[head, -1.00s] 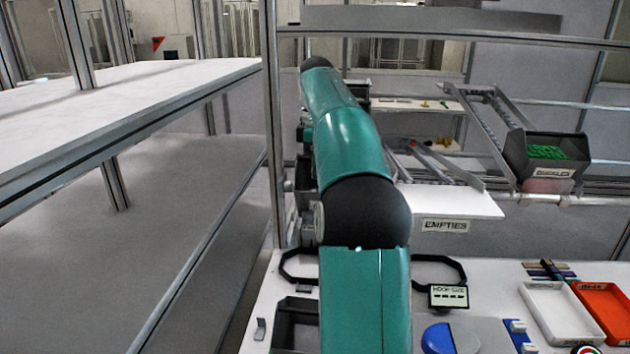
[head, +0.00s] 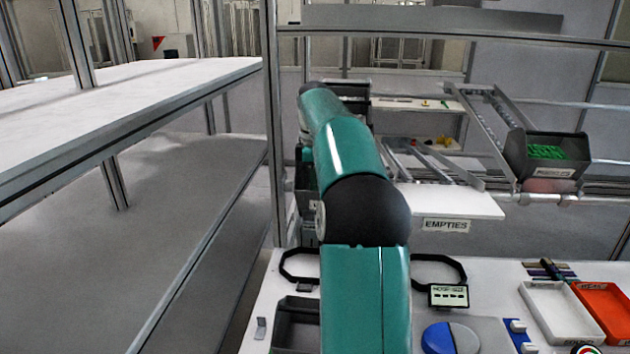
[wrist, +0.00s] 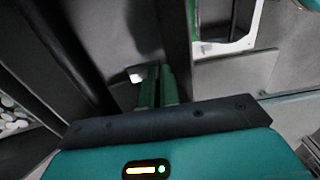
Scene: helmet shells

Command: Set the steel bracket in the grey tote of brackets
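My gripper shows in the wrist view, its two green fingers (wrist: 157,88) close together and pointing into a dark grey container (wrist: 105,35). A small bright patch (wrist: 135,75) lies beside the fingertips; I cannot tell whether it is the steel bracket or whether the fingers hold it. In the head view my arm hides most of the gripper, at the far side near a dark grey bin (head: 306,205). I cannot tell whether this bin is the tote of brackets. A small grey bent piece (head: 261,328) lies on the bench, apart from my gripper.
A metal post (head: 278,200) stands left of my arm. An open grey bin (head: 285,308) is on the near bench. A shelf labelled EMPTIES (head: 446,226) is to the right. White and orange trays (head: 604,296) lie at the right. Small white pieces (wrist: 10,115) show at the wrist view's left.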

